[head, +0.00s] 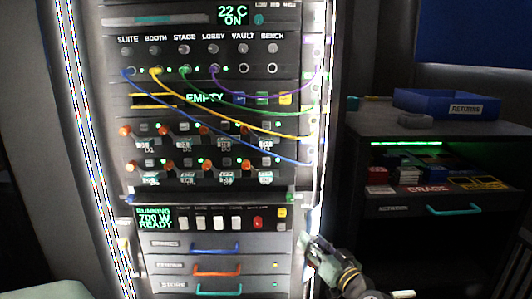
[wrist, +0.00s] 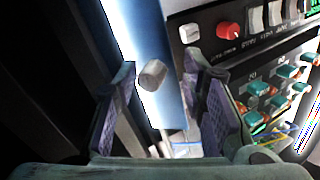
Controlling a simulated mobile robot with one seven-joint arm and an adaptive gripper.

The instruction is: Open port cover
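My gripper (head: 314,248) is beside the lower right edge of the rack in the head view. In the wrist view my gripper (wrist: 160,88) is open, with its two purple-padded fingers apart. A short grey cylindrical knob (wrist: 153,75) shows between the fingertips, against a pale blue-white strip at the rack's side. I cannot tell whether a finger touches it; a gap shows on both sides. No part is clearly marked as the port cover, and I cannot tell whether the knob belongs to it. In the head view my gripper hides that area.
The rack's power panel (head: 213,219) has white switches and a red one. Below it are drawers with blue (head: 215,247), orange (head: 217,269) and teal handles. Patch cables hang across the upper rack. A dark cabinet (head: 440,140) with a blue tray (head: 445,104) stands at the right.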

